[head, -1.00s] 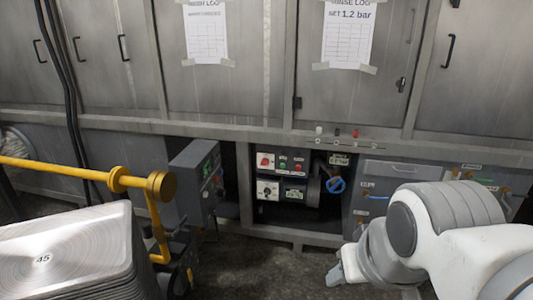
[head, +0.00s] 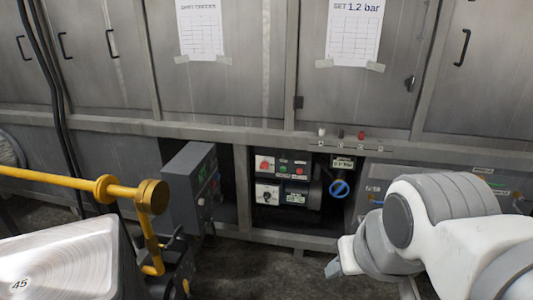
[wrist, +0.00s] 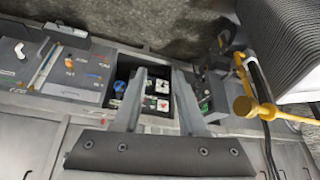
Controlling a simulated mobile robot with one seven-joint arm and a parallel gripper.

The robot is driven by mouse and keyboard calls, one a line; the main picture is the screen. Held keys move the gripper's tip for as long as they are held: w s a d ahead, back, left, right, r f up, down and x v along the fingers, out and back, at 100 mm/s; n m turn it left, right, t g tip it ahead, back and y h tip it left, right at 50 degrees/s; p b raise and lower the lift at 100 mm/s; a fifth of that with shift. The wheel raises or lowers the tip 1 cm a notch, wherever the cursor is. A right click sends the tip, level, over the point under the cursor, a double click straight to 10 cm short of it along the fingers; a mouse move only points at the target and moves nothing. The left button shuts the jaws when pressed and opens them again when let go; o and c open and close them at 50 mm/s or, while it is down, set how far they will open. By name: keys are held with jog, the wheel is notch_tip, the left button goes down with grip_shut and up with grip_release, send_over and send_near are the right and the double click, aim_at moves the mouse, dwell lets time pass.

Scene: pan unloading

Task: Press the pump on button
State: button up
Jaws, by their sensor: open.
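A recessed control panel (head: 282,180) sits low in the grey machine front in the head view.
A blue valve wheel (head: 339,188) is right of the panel. Dark floor (head: 260,270) lies clear between.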

grip_shut()
jog(key=shift+w, duration=0.1)
dwell(1.4)
